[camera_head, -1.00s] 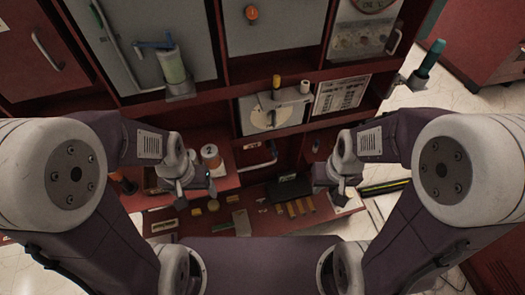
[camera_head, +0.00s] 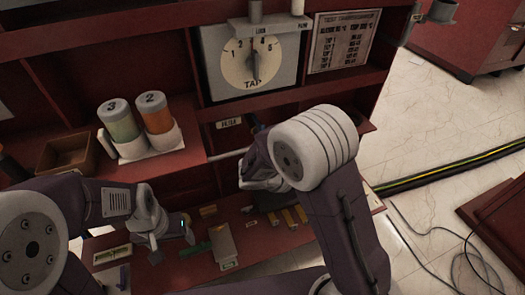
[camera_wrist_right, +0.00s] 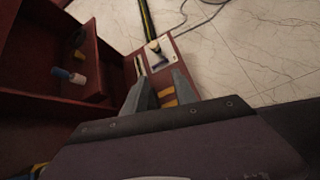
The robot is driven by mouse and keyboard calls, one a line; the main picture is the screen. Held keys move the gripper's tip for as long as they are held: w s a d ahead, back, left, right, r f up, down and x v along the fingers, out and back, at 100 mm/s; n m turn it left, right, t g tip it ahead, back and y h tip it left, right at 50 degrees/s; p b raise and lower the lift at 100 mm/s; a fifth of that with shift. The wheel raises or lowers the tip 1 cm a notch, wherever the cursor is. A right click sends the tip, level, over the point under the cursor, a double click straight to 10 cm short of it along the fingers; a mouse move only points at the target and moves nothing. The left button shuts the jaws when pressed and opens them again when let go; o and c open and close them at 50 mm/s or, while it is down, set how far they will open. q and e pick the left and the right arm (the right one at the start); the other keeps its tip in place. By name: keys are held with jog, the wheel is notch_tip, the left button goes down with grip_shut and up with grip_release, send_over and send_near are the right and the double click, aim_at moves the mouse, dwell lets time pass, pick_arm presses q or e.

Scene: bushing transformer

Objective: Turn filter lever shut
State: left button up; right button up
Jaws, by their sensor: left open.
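A small label reading FILTER (camera_head: 229,123) is on the red cabinet, below the tap dial. Just right of it a small blue part (camera_head: 256,124), possibly the filter lever, shows beside a grey pipe (camera_head: 232,153); my right forearm hides the rest. My right gripper (camera_head: 250,183) is in front of and below this area. In the right wrist view its fingers (camera_wrist_right: 158,84) stand apart with nothing between them. That view also shows a blue-and-pale cylindrical piece (camera_wrist_right: 69,76) in the red compartment, left of the fingers. My left gripper (camera_head: 170,238) is open and empty above the lower shelf.
A TAP dial panel (camera_head: 252,62) and a printed chart (camera_head: 342,41) are above. Green (camera_head: 117,120) and orange (camera_head: 155,114) canisters stand left on a shelf, beside a brown box (camera_head: 68,154). Several small parts lie on the lower shelf (camera_head: 180,270). A striped cable (camera_head: 450,165) crosses the floor.

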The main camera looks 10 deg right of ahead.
jog(key=w+a+r+n+t+h, duration=0.2)
jog(key=w+a+n+t, duration=0.25)
jog(key=w, duration=0.25)
jog(key=n+t+y, duration=0.2)
jog(key=n+t, duration=0.5)
jog(key=t, duration=0.1)
send_near(263, 126)
jog(key=w, duration=0.1)
jog(key=b+x, duration=0.1)
jog(key=x, duration=0.2)
jog(key=b+x, duration=0.2)
jog(key=x, duration=0.1)
jog(key=f+b+x, duration=0.1)
jog(key=x, duration=0.1)
jog(key=shift+w+d+b, duration=0.2)
jog(key=shift+d+b, duration=0.1)
jog(key=shift+d, duration=0.15)
jog(key=shift+w+d+r, duration=0.1)
jog(key=shift+w+d, duration=0.05)
jog(key=shift+w, duration=0.1)
pick_arm(q)
notch_tip(263, 126, down, 5)
jog(key=shift+f, duration=0.15)
pick_arm(e)
jog(key=shift+c, duration=0.3)
grip_shut()
